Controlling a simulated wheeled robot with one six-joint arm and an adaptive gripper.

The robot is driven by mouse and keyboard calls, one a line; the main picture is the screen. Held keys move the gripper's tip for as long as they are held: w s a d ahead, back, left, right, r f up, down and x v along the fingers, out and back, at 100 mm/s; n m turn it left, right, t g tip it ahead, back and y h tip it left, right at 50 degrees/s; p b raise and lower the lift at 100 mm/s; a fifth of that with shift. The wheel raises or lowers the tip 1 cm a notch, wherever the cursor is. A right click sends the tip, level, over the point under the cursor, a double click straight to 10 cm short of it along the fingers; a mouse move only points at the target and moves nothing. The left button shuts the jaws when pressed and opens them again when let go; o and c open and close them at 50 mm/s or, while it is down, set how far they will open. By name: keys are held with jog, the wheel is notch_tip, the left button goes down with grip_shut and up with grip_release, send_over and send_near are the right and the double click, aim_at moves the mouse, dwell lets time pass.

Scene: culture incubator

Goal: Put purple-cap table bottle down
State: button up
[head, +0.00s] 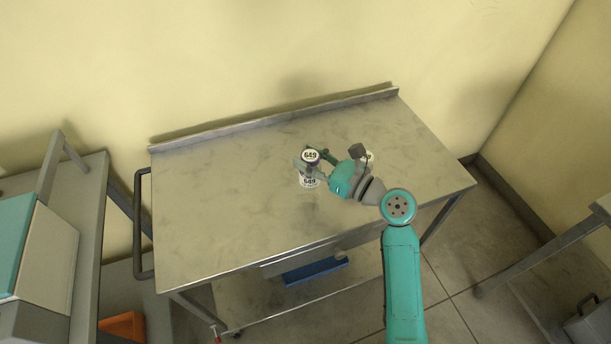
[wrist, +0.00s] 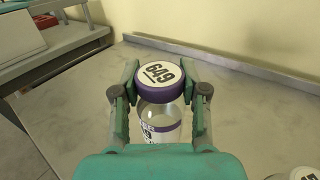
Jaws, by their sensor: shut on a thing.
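The purple-cap bottle (head: 310,181) has a white cap top marked 649 with a purple rim, and a clear body with a printed label. In the wrist view the bottle (wrist: 160,115) stands upright between the fingers of my gripper (wrist: 160,92).
Another white-topped bottle (head: 369,156) stands right of my gripper, partly hidden by it; it also shows at the lower right of the wrist view (wrist: 304,173). The table's left half is clear. A raised lip (head: 270,118) runs along the back edge. A push handle (head: 139,225) is at the left end.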

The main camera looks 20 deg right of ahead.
aim_at(319, 180)
jog(key=shift+f, duration=2.85)
jog(key=shift+f, duration=0.1)
jog(key=o, duration=1.2)
jog(key=v, duration=1.2)
